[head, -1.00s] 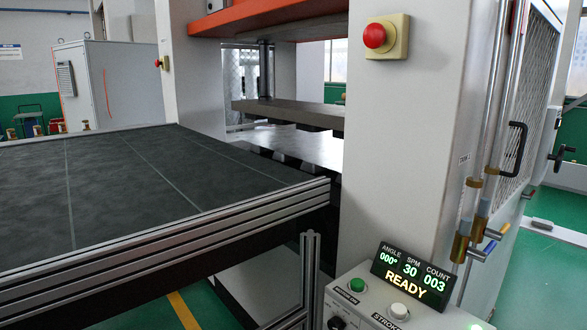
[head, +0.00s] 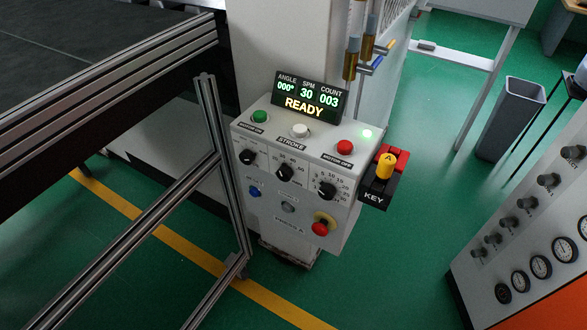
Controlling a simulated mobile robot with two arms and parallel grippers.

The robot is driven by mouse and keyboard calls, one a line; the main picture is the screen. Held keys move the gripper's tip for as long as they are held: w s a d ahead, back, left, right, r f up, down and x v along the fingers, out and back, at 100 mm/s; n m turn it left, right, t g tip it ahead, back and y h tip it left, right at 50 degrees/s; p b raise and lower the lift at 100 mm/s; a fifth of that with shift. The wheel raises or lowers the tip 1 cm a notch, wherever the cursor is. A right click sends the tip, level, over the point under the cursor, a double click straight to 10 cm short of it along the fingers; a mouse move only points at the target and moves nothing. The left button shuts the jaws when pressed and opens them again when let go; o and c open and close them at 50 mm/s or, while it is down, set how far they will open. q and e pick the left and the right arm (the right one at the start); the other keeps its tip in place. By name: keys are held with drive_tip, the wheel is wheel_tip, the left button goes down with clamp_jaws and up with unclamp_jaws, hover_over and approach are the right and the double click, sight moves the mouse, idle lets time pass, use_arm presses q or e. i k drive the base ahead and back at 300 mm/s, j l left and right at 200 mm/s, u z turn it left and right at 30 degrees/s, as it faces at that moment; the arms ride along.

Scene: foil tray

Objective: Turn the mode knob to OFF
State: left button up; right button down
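The control box (head: 302,224) stands on the front of the press column, below the table's right end. Its front has three black knobs: a left one (head: 247,157), a middle one (head: 285,172) and a right one (head: 327,190). The middle and right knobs have number scales. The left knob's markings are too small to read, so I cannot tell for sure which is the mode knob or its setting. The display (head: 309,97) reads "READY". Neither gripper is in view.
Green (head: 260,117), white (head: 299,131) and red (head: 345,147) buttons sit on top. A red emergency button (head: 321,228) is low on the front. An aluminium frame (head: 213,125) stands left of the box. A gauge panel (head: 520,245) is at right; green floor between is clear.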

sight(247, 157)
drive_tip(key=k+j+u, duration=0.1)
drive_tip(key=u, duration=0.25)
drive_tip(key=k+j+u, duration=0.2)
drive_tip(key=u, duration=0.2)
drive_tip(key=k+j+u, duration=0.35)
drive_tip(key=i+l, duration=0.1)
